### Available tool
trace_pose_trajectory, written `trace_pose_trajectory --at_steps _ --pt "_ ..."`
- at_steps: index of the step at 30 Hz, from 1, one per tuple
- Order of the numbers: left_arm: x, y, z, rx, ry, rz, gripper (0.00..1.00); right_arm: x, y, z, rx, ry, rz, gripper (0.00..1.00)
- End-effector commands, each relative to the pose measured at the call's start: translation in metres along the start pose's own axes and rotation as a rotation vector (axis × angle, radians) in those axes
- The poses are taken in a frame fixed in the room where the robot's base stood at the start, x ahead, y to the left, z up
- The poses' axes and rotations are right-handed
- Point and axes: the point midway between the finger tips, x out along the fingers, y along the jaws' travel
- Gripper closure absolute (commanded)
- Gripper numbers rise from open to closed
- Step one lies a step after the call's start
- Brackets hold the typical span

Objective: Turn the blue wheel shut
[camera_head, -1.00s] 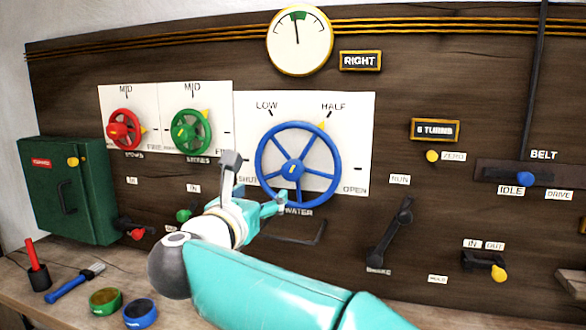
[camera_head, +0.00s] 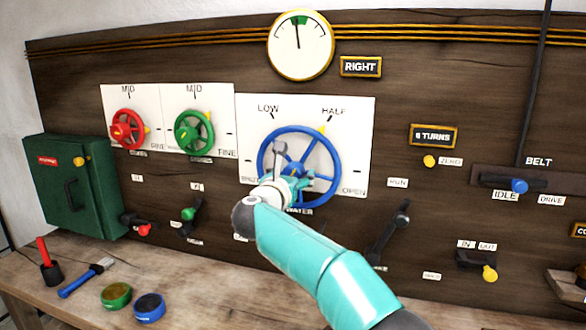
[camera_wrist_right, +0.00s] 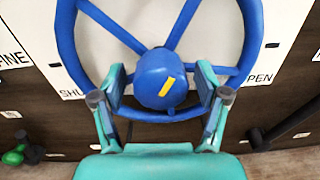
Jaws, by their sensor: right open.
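The blue wheel (camera_head: 329,163) is mounted on a white panel marked LOW, HALF, OPEN and, partly hidden, SHUT. A yellow mark on its rim points near HALF. In the right wrist view the wheel's blue hub (camera_wrist_right: 160,78), with a yellow stripe, lies between the fingers of my right gripper (camera_wrist_right: 162,95). The fingers are open, one on each side of the hub; I cannot tell whether they touch it. In the head view my right gripper (camera_head: 290,170) covers the wheel's lower left part. My left gripper is out of view.
Red (camera_head: 128,130) and green (camera_head: 193,132) wheels are to the left. A round gauge (camera_head: 300,45) hangs above. A black lever (camera_head: 388,232) is at lower right. A green box (camera_head: 75,185) is at far left. A brush (camera_head: 86,277) and two tins lie on the bench.

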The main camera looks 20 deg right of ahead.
Motion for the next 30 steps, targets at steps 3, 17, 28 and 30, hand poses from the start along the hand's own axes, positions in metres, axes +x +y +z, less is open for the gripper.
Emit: trace_pose_trajectory --at_steps 3,17,28,30 --pt "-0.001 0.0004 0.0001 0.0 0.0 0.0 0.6 0.0027 -0.0003 -0.0004 0.0 0.0 -0.001 0.26" --pt "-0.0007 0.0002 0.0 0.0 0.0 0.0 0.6 0.0022 -0.0002 -0.0004 0.0 0.0 0.0 0.69" --pt "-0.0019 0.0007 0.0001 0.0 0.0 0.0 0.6 0.0019 0.0003 0.0001 -0.02 0.0 0.001 0.86" --pt "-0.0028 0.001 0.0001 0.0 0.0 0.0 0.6 0.0019 0.0005 0.0004 -0.039 -0.001 0.001 0.86"
